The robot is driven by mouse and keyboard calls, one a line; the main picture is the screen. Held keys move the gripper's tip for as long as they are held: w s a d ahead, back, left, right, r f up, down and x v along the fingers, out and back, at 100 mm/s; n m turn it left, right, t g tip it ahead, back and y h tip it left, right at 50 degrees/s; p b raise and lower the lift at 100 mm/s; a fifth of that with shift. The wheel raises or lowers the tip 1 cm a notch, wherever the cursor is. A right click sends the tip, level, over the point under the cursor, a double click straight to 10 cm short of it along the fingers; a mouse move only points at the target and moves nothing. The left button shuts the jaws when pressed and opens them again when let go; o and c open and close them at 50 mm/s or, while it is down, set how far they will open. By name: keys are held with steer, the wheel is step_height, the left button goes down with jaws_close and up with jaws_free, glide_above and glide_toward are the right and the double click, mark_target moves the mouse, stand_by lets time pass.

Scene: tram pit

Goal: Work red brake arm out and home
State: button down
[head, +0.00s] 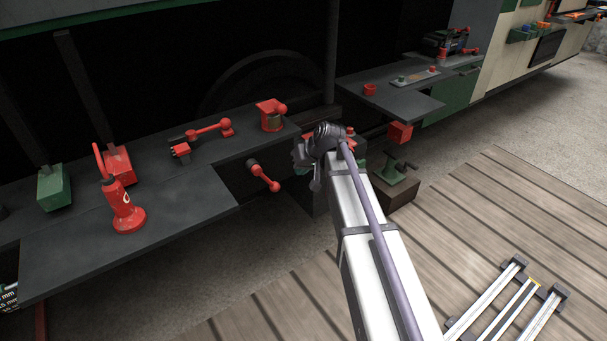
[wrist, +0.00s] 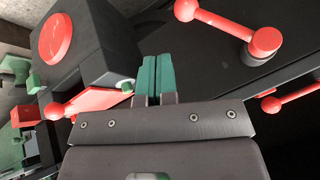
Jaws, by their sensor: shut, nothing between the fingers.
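My gripper (wrist: 153,62) shows in the wrist view as two green fingers, shut together with nothing between them. Just left of the fingers a flat red arm (wrist: 95,100) with a red ball end (wrist: 53,110) sticks out from beside a dark box; it looks apart from the fingers. I cannot tell for certain that this is the brake arm. In the head view my wrist hides the fingertips and most of what lies behind it. Another red lever (head: 263,175) hangs at the bench edge left of my wrist.
A dark bench (head: 180,205) at left carries a red jack (head: 124,208), a ball-ended red lever (head: 210,129) and a red-topped block (head: 271,115). A red box (head: 399,132) and a green vise-like part (head: 396,174) stand right of my wrist.

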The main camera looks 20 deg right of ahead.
mark_target(267, 180)
steer(key=w+a+f+b, duration=0.3)
steer(key=a+f+b, duration=0.1)
steer(key=f+b, duration=0.1)
steer(key=shift+a+f, duration=0.4)
steer(key=shift+f, duration=0.35)
steer(key=shift+a+f, duration=0.1)
